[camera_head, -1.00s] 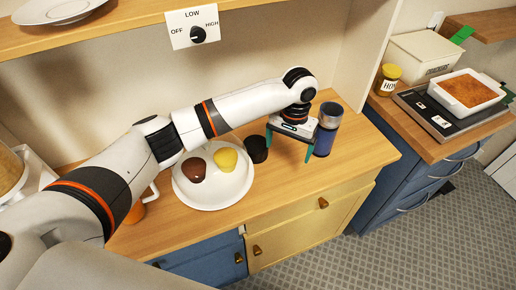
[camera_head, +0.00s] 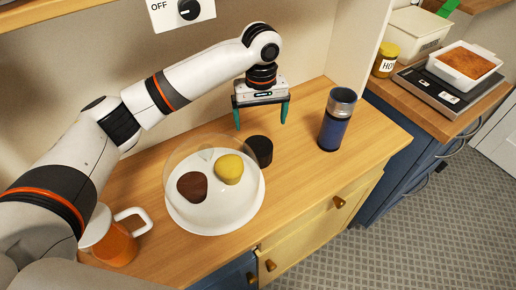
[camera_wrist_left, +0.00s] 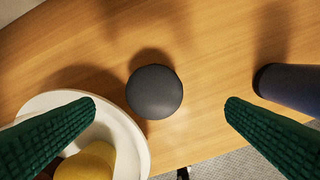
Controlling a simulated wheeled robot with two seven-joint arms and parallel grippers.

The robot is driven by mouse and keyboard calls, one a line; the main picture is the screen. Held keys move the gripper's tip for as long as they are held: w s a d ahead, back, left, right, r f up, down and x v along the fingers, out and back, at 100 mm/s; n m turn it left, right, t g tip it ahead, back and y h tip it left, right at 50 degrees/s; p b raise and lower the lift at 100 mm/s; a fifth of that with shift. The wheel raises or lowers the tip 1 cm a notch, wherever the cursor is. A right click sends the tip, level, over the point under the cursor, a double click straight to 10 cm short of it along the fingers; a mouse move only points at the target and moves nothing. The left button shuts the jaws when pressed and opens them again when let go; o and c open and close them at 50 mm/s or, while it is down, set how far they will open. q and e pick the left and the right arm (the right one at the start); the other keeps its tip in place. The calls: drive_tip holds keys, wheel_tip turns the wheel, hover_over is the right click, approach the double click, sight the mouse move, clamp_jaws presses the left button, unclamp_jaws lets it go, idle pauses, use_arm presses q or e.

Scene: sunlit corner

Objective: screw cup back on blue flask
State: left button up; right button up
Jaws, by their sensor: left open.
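The blue flask (camera_head: 334,130) stands upright on the wooden counter, with a silvery metal top. Its dark blue side also shows at the right edge of the left wrist view (camera_wrist_left: 292,84). A black round cup (camera_head: 260,152) sits on the counter beside the white plate, left of the flask. In the left wrist view the cup (camera_wrist_left: 154,92) appears as a dark disc between the green fingers. My left gripper (camera_head: 261,124) is open and empty, pointing down above the cup and apart from the flask. My right gripper is not in view.
A white plate (camera_head: 218,222) under a clear dome holds a brown item (camera_head: 192,186) and a yellow item (camera_head: 229,169). A shelf wall rises behind the flask. The counter between cup and flask is clear.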

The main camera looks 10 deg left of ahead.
sight(257, 144)
use_arm(q)
drive_tip(key=f, duration=0.6)
drive_tip(key=shift+a+p, duration=0.2)
drive_tip(key=shift+p, duration=0.15)
drive_tip(key=shift+f, duration=0.1)
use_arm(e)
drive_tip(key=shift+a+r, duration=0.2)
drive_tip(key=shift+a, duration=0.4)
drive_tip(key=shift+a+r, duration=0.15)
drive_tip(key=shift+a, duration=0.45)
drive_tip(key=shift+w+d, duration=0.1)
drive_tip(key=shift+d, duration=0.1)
use_arm(q)
drive_tip(key=shift+s+a+f, duration=0.1)
drive_tip(key=shift+f, duration=0.25)
wheel_tip(257, 144, down, 4)
drive_tip(key=shift+s+a+f+p, duration=0.1)
drive_tip(key=shift+f+p, duration=0.15)
drive_tip(key=shift+p, duration=0.25)
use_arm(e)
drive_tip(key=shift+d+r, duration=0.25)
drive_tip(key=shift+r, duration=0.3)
use_arm(q)
drive_tip(key=c, duration=0.8)
drive_tip(key=shift+c, duration=0.9)
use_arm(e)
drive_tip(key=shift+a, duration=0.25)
